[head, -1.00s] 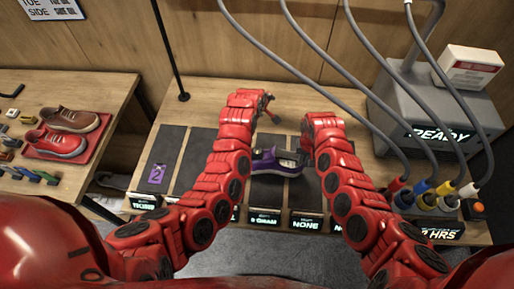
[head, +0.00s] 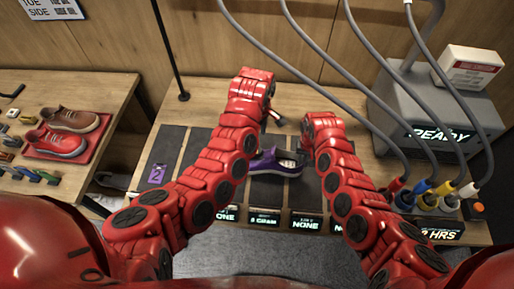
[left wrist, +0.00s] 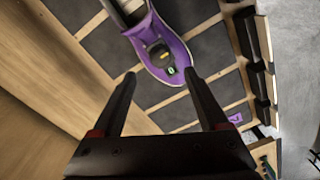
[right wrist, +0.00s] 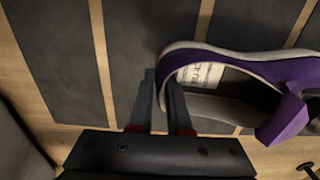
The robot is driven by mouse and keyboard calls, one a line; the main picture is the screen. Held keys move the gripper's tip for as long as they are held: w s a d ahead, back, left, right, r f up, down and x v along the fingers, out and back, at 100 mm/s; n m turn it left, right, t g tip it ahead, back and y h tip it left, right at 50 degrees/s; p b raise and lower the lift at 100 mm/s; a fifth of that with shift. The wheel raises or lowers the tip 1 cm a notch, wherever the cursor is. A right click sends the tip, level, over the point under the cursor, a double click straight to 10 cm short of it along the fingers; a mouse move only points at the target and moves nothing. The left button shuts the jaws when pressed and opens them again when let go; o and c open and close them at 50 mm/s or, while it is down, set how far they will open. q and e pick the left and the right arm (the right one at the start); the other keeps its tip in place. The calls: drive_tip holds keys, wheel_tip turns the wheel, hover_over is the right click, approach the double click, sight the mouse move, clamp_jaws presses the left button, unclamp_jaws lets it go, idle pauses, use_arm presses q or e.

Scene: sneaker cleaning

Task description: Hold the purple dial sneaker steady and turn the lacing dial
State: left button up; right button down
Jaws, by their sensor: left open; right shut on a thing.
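The purple sneaker (head: 283,168) lies on a dark mat strip of the middle table. In the left wrist view its toe end (left wrist: 176,78) points toward my left gripper (left wrist: 159,74). A dark dial with a yellowish rim (left wrist: 158,50) sits on top of the shoe, with a small green mark by it. My left gripper (head: 275,119) is open and empty, above and behind the shoe, clear of it. My right gripper (right wrist: 159,76) is shut on the light-edged collar at one end of the sneaker (right wrist: 235,62). In the head view my right arm partly hides that end.
A grey machine (head: 430,120) with coloured plugs and hanging cables stands at the right. A purple card marked 2 (head: 157,173) lies on the left strip. Lit labels (head: 265,218) line the front edge. A side table at left holds brown and red shoes (head: 57,144).

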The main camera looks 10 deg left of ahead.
use_arm(q)
wheel_tip(320, 180, down, 8)
drive_tip(key=shift+s+r, duration=0.15)
drive_tip(key=shift+r, duration=0.05)
drive_tip(key=shift+c, duration=0.4)
clamp_jaws()
